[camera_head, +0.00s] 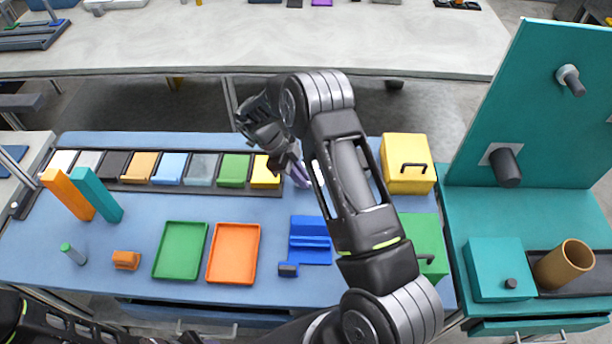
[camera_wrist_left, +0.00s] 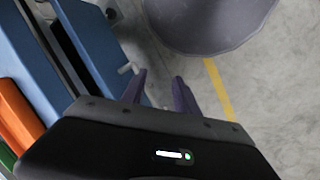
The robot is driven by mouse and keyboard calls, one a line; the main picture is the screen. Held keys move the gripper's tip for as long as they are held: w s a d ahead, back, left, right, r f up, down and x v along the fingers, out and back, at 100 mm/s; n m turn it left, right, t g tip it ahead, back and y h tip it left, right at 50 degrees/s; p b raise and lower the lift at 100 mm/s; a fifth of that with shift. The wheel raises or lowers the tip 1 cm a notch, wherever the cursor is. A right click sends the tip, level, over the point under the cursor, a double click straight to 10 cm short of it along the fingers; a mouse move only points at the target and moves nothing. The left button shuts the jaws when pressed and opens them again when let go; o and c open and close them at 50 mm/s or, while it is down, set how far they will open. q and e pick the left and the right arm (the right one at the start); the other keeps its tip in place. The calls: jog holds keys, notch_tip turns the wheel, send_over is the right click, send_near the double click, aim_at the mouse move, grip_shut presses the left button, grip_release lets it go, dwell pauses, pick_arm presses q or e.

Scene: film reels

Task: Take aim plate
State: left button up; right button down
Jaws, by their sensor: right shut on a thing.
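My right gripper (camera_head: 288,160) reaches down over the right end of the row of coloured plates in the head view. It is shut on a small lilac piece (camera_head: 299,175), of which only part shows; I cannot tell for certain that this is the aim plate. The row holds a yellow plate (camera_head: 265,172), a green plate (camera_head: 234,170), a light blue plate (camera_head: 171,166), an orange plate (camera_head: 139,165) and others in a dark rack. My left gripper (camera_wrist_left: 158,88) is open and empty in the left wrist view, over floor beside the bench.
A green tray (camera_head: 181,250), an orange tray (camera_head: 233,253) and a blue fixture (camera_head: 311,240) lie on the blue bench. A yellow box (camera_head: 407,160) and a green box (camera_head: 424,238) stand at right. A teal panel (camera_head: 540,100) rises beyond.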

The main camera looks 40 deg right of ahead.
jog(key=shift+r, duration=0.55)
notch_tip(320, 180, up, 8)
jog(key=shift+f+b, duration=0.2)
jog(key=shift+b, duration=0.75)
jog(key=shift+r, duration=0.65)
jog(key=c, duration=2)
grip_release()
grip_shut()
